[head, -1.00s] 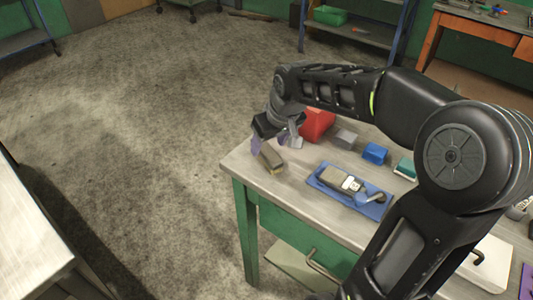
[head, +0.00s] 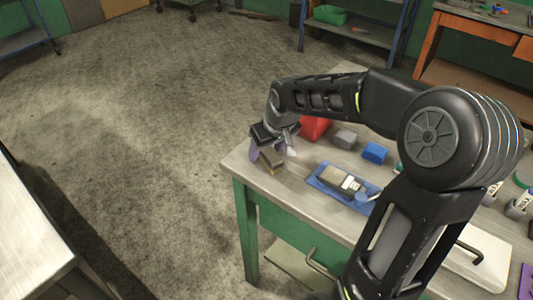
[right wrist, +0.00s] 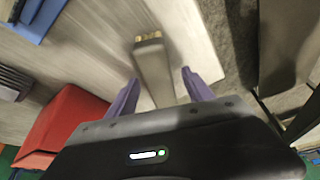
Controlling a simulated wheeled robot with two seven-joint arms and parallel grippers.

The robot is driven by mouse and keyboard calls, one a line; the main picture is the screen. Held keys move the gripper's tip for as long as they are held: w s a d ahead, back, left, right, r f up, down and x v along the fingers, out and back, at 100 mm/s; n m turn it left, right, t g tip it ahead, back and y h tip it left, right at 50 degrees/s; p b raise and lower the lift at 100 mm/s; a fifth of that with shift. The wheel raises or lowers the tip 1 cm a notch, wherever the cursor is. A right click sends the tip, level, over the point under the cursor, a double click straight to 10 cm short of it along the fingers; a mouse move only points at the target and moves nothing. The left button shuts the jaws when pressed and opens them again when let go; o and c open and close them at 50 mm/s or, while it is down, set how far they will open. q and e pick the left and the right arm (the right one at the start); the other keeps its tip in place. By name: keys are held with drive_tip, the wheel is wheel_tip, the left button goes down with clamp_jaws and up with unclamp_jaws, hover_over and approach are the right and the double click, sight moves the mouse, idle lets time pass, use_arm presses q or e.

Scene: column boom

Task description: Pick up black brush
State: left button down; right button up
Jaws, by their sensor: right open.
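The brush (head: 271,162) lies near the left corner of the workbench and looks dark grey-brown. In the right wrist view the brush (right wrist: 152,68) shows a long grey body with tan bristles at its far end. My right gripper (head: 274,152) is over it, open, with purple fingers. In the right wrist view the fingers of the gripper (right wrist: 158,80) stand on either side of the brush's near part, with gaps showing. The brush's near end is hidden by the gripper body. My left gripper is out of view.
A red box (head: 314,128), a grey block (head: 345,138) and a blue block (head: 375,152) stand behind and right of the brush. A blue tray (head: 320,181) with tools lies to its right. The workbench edge (head: 236,170) is close on the left.

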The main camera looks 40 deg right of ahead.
drive_tip(key=shift+f+b, duration=0.25)
drive_tip(key=shift+b, duration=0.05)
idle(0.5)
clamp_jaws()
idle(0.6)
